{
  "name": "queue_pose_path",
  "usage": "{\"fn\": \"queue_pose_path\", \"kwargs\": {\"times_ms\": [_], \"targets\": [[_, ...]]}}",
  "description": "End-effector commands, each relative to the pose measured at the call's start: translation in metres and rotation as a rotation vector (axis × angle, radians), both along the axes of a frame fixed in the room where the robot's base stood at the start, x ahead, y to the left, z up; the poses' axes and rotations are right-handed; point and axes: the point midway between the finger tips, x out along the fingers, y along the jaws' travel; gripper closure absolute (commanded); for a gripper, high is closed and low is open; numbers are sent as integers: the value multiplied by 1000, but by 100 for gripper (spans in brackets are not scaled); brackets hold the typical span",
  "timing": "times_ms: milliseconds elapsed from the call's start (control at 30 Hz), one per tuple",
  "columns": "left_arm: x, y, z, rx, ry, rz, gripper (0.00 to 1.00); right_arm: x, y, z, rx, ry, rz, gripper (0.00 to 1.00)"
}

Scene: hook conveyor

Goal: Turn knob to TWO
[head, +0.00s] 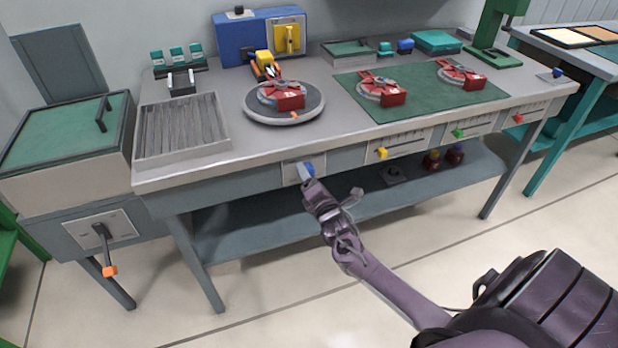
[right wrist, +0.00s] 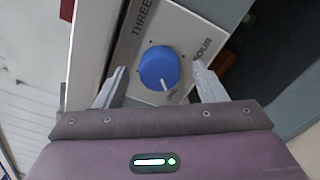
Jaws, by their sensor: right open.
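A round blue knob (head: 307,170) sits on a pale plate on the bench's front edge. In the right wrist view the knob (right wrist: 160,68) carries a white mark on its lower edge, pointing down and slightly right. The plate (right wrist: 190,38) reads THREE at upper left and what looks like FOUR at right; a label below the knob is mostly hidden. My right gripper (head: 309,183) is open in front of the knob, one finger on each side with gaps visible. How far the tips reach along the knob I cannot tell. My left gripper is out of view.
Slider panels with a yellow handle (head: 382,153) and others run along the bench front to the right. A lever with an orange tip (head: 109,271) hangs at left. A lower shelf (head: 265,240) lies under the bench. A turntable (head: 284,108) stands on top.

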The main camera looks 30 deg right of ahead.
Motion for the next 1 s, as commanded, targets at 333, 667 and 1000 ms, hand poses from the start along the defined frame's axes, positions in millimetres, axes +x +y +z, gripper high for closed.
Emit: {"fn": "queue_pose_path", "kwargs": {"times_ms": [333,667,1000], "targets": [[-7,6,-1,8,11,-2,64,5,-1,0,1,1,0,37],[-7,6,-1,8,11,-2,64,5,-1,0,1,1,0,80],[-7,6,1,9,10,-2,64,5,-1,0,51,-11,0,81]]}}
